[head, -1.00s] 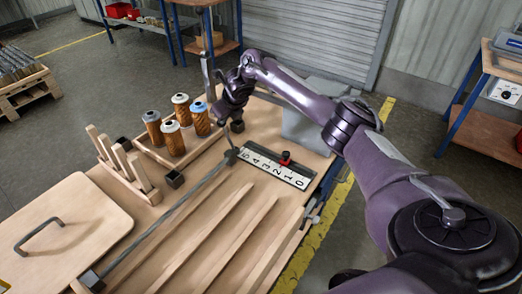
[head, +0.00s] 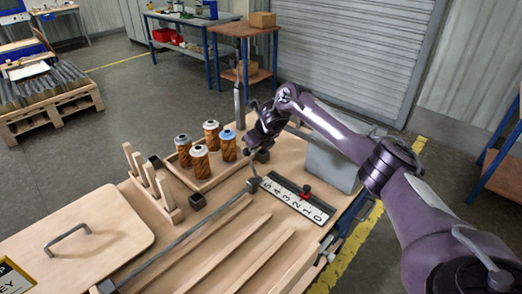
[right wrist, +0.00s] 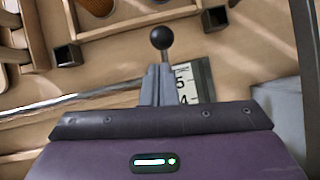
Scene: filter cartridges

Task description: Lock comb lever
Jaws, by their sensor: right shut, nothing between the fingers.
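The comb lever appears in the right wrist view as a short stem with a black ball knob (right wrist: 162,38). It stands by the end of a long grey rod (head: 190,236) that runs along the wooden bench. My right gripper (head: 260,150) is over the bench near this rod end, between the cartridges and the number scale. In the right wrist view its grey fingers (right wrist: 157,72) are shut and empty, with the knob just beyond their tips. I cannot tell whether they touch the lever. My left gripper is not in view.
Several filter cartridges (head: 200,162) stand in a wooden tray left of my right gripper. A wooden peg rack (head: 152,182), a handled lid (head: 72,246) and a grey bin (head: 332,160) are nearby.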

